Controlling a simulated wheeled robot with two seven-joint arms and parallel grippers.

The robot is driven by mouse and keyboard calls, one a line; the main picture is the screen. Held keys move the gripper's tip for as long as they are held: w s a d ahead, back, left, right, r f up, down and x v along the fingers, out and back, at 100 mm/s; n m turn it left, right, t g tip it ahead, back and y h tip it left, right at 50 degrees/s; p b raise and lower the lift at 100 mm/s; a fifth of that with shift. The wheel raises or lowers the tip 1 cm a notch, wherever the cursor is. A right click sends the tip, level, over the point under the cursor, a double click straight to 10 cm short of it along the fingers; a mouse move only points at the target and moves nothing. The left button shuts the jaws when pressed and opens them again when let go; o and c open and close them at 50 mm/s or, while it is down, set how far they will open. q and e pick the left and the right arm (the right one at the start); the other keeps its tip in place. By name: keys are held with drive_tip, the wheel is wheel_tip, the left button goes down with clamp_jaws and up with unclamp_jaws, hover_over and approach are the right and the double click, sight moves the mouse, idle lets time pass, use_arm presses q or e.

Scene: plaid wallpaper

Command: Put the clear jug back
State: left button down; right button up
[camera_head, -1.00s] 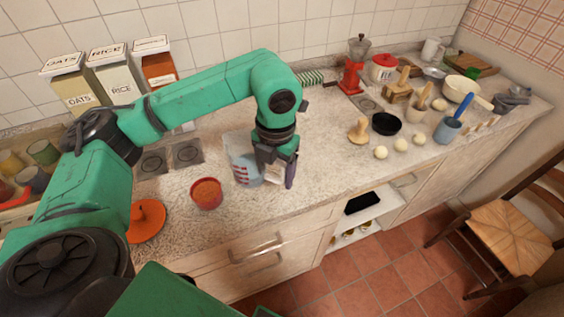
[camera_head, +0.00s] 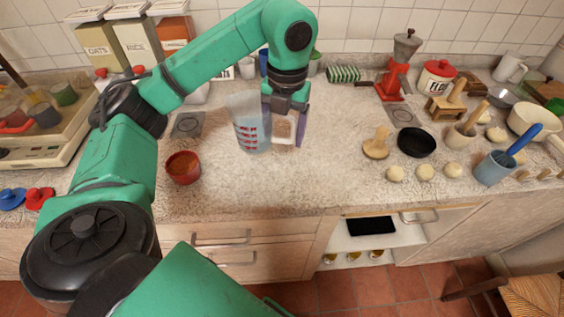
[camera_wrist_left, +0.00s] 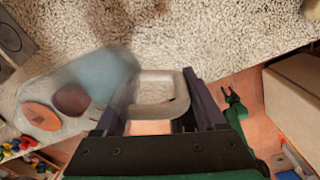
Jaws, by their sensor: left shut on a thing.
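The clear jug (camera_head: 247,125) is a see-through measuring jug with red marks, upright in the head view over the middle of the counter. My left gripper (camera_head: 286,127) is shut on its handle, at the jug's right side. In the left wrist view the jug (camera_wrist_left: 92,75) lies to the left, and its pale handle (camera_wrist_left: 160,88) sits between the fingers of my left gripper (camera_wrist_left: 160,95). Whether the jug's base touches the counter I cannot tell. My right gripper is not in view.
A red bowl (camera_head: 183,167) stands left of the jug near the counter's front. A wooden press (camera_head: 376,145), a black pan (camera_head: 417,142) and several dough balls (camera_head: 425,172) lie to the right. Canisters (camera_head: 140,42) stand at the back left. Counter (camera_head: 330,120) right of the gripper is clear.

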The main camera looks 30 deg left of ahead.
use_arm(q)
wheel_tip(320, 180, down, 7)
drive_tip(key=shift+f+p, duration=0.1)
drive_tip(key=shift+p, duration=0.4)
drive_tip(key=shift+d+f, duration=0.1)
drive_tip(key=shift+f, duration=0.25)
unclamp_jaws()
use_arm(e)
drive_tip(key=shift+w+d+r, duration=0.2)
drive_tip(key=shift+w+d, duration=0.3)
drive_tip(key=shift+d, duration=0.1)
use_arm(q)
drive_tip(key=shift+r, duration=0.1)
drive_tip(key=shift+r, duration=0.2)
wheel_tip(320, 180, up, 7)
drive_tip(key=shift+w+d+b, duration=0.1)
drive_tip(key=shift+d+b, duration=0.05)
drive_tip(key=shift+b, duration=0.3)
wheel_tip(320, 180, up, 5)
drive_tip(key=shift+d+f+p, duration=0.1)
drive_tip(key=shift+p, duration=0.95)
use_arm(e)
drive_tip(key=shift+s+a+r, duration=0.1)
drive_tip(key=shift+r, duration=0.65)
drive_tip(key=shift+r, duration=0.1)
